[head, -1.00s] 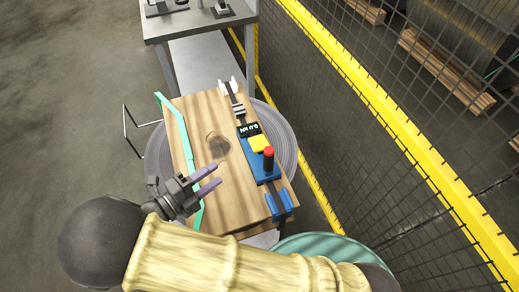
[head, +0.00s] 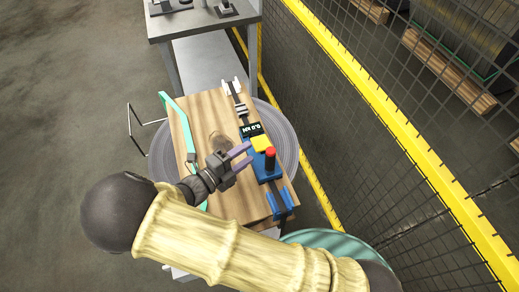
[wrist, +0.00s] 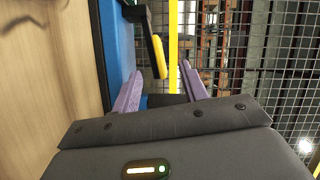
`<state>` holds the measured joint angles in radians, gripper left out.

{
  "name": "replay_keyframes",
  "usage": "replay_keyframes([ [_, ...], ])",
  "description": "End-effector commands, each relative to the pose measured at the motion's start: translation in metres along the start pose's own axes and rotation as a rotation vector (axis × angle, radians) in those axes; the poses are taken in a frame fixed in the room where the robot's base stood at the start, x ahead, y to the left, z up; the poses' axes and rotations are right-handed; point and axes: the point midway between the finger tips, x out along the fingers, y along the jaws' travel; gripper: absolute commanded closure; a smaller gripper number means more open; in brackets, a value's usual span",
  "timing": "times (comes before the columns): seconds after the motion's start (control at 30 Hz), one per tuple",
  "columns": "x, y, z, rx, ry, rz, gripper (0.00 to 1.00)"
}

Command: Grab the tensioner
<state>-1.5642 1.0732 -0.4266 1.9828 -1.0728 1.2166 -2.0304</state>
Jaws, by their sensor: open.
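The tensioner (head: 266,172) is a blue tool with a yellow block, a dark upright handle with a red top and a small display. It lies on a dark strip along the right side of the wooden board. My gripper (head: 249,156) is open, its purple fingers pointing at the tensioner's left side near the yellow block. In the wrist view, the tensioner's blue body (wrist: 117,50) and yellow part (wrist: 158,55) show ahead of the left finger. Dark and blue parts show between the fingers (wrist: 162,92); I cannot tell whether they touch.
The wooden board (head: 200,110) rests over a grey round base (head: 286,135). A teal strip (head: 178,117) runs along its left edge. A yellow-framed mesh fence (head: 365,92) stands close on the right. A grey table (head: 200,22) is at the back.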

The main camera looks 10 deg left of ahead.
Motion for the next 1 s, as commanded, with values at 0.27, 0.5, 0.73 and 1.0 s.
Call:
replay_keyframes([
  [0.27, 0.018, 0.0, -0.001, 0.0, 0.006, 0.001, 0.56],
  [0.5, 0.018, 0.0, 0.001, 0.0, 0.002, 0.0, 0.56],
  [0.73, 0.046, 0.002, 0.008, -0.001, 0.004, -0.002, 0.56],
  [1.0, 0.068, 0.004, 0.009, 0.0, 0.0, 0.001, 0.56],
])
